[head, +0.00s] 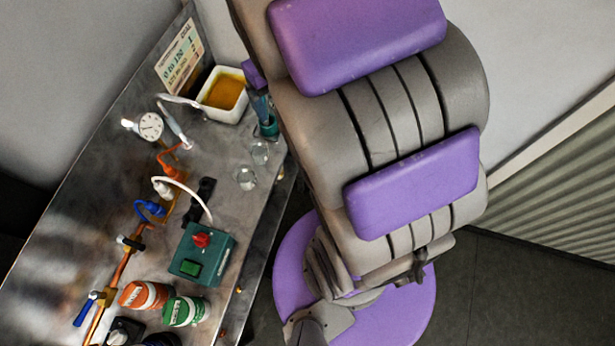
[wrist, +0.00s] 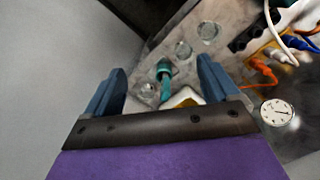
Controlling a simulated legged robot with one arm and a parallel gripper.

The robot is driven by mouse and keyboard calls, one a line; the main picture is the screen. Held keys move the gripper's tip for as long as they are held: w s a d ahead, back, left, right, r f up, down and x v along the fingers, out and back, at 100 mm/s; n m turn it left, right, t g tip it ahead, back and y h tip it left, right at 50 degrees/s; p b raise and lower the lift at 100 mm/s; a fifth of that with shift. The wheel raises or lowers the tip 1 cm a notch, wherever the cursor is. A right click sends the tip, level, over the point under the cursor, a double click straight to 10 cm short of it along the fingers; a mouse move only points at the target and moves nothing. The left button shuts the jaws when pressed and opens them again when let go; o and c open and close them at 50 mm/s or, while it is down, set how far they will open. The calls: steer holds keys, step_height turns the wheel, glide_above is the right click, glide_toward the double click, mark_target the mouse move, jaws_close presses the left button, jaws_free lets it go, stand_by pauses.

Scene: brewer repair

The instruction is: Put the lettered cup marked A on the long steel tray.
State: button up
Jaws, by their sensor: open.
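My gripper (wrist: 162,66) is open in the wrist view, its two blue fingers apart. Between them show a teal holder (wrist: 165,68) and, nearer, a clear glass (wrist: 148,90); neither is clearly gripped. In the head view, my arm hides most of the gripper. Two clear glasses (head: 260,152) (head: 245,177) stand on the steel surface (head: 95,180). An orange container (head: 145,295) and a green one (head: 185,311) have white bands with small marks. I cannot read a letter A on anything. I cannot tell a separate long steel tray from the steel surface.
A dial gauge (head: 150,125), orange and white cables, copper piping (head: 122,270) and a green box with a red knob (head: 202,252) crowd the surface. Bare steel shows at left.

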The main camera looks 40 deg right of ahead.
steer(key=s+a, duration=0.3)
steer(key=s, duration=0.6)
steer(key=s+a+r, duration=0.1)
steer(key=s+a, duration=0.2)
steer(key=s, duration=0.7)
steer(key=shift+s+a+r+g, duration=0.2)
steer(key=shift+r+g, duration=0.05)
steer(key=shift+g, duration=0.15)
steer(key=shift+f, duration=0.1)
steer(key=shift+f+b, duration=0.45)
steer(key=shift+b, duration=0.1)
